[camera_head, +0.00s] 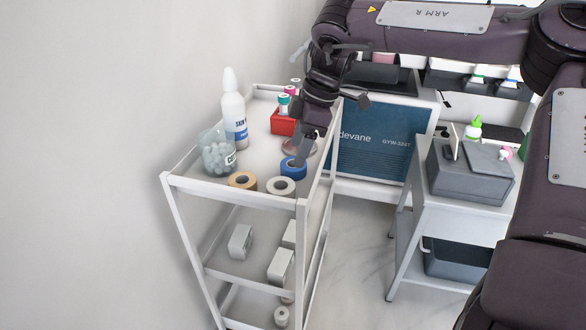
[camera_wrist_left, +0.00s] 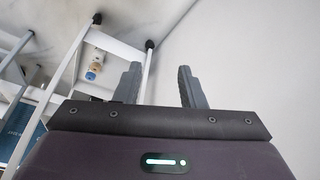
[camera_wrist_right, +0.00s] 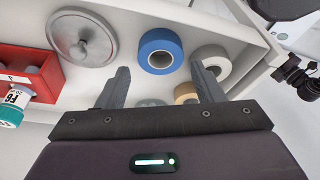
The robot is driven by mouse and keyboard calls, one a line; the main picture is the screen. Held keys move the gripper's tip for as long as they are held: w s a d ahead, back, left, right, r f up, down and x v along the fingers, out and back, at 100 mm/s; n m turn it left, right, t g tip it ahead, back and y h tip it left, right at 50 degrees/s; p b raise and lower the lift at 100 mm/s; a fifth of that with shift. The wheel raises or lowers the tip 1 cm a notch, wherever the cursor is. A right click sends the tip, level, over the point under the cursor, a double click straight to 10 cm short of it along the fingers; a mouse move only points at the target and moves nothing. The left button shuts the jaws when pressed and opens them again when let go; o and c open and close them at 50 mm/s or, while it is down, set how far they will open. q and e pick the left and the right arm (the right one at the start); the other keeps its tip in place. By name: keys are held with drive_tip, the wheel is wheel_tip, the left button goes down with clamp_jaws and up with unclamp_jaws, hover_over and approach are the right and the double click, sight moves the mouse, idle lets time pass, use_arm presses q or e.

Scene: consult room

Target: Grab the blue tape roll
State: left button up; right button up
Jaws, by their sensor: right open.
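The blue tape roll (camera_head: 290,174) lies flat on the top shelf of the white cart (camera_head: 236,185), near its right edge. It also shows in the right wrist view (camera_wrist_right: 147,46), ahead of the fingertips and between their lines. My right gripper (camera_head: 303,152) is above the roll, pointing down, and partly covers it in the head view. Its fingers are apart and empty in the right wrist view (camera_wrist_right: 160,72). My left gripper (camera_wrist_left: 159,75) shows only in the left wrist view, fingers apart with nothing between them, off beside the cart and the wall.
A white roll (camera_head: 281,180) and a tan roll (camera_head: 242,175) lie close by. A metal lidded disc (camera_wrist_right: 82,30), red rack (camera_head: 283,125), white bottle (camera_head: 233,115) and jar of cotton balls (camera_head: 216,158) share the shelf. A grey box (camera_head: 470,180) stands on a side table.

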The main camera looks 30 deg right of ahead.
drive_tip(key=x, duration=0.4)
drive_tip(key=shift+s+d+f+b, duration=0.1)
drive_tip(key=shift+f+b, duration=0.1)
drive_tip(key=shift+b, duration=0.2)
use_arm(q)
drive_tip(key=shift+w+d+f+t+h, duration=0.1)
drive_tip(key=shift+w+d+t+h, duration=0.2)
drive_tip(key=shift+d, duration=0.35)
use_arm(e)
drive_tip(key=shift+r, duration=0.1)
drive_tip(key=shift+c, duration=0.3)
drive_tip(key=c, duration=0.7)
drive_tip(key=shift+o, duration=0.2)
